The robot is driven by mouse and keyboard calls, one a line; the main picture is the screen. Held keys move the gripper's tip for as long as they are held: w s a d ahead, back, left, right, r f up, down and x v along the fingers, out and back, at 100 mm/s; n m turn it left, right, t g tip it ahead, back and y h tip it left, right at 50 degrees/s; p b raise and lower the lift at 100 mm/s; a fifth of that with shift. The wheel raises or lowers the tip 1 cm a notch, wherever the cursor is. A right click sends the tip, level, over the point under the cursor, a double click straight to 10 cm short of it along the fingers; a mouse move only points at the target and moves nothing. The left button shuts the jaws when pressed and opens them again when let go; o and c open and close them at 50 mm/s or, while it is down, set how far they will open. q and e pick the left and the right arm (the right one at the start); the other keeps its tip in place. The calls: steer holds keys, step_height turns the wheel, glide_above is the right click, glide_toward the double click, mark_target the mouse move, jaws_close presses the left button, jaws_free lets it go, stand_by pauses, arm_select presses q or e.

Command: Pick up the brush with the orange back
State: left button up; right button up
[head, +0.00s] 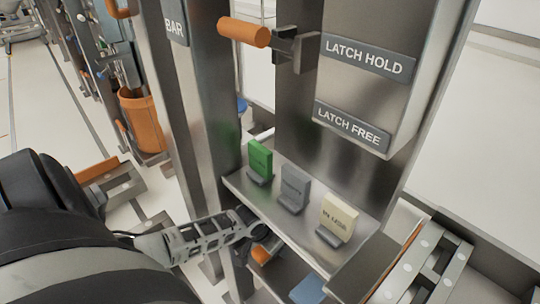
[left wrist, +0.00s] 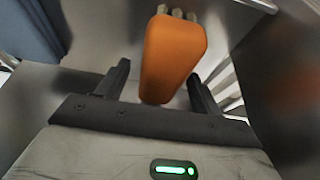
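The brush with the orange back (left wrist: 172,58) fills the upper middle of the left wrist view, with pale bristle-like tufts at its far end. In the head view, a bit of orange (head: 262,254), likely the same brush, shows under the upper shelf, mostly hidden. My left gripper (left wrist: 160,80) is open, with one dark finger on each side of the brush. I cannot tell whether the fingers touch it. In the head view my left gripper (head: 257,234) reaches in at the shelf's front edge. My right gripper is not in view.
Green, grey and cream tabs (head: 259,160) stand on the upper metal shelf (head: 290,235). A blue item (head: 308,289) is on the level below. Metal posts (head: 200,100) and the shelf edge are close to my left arm. An orange handle (head: 244,32) sticks out above.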

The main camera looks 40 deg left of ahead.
arm_select(q)
steer(key=c, duration=1)
steer(key=shift+r, duration=0.15)
step_height(320, 180, up, 2)
steer(key=shift+r+p, duration=0.1)
steer(key=shift+p, duration=0.25)
steer(key=s, duration=0.6)
steer(key=s+a+p, duration=0.1)
steer(key=s, duration=0.5)
steer(key=s+p, duration=0.1)
steer(key=s, duration=0.5)
steer(key=shift+a+f, duration=0.25)
steer(key=shift+a, duration=0.05)
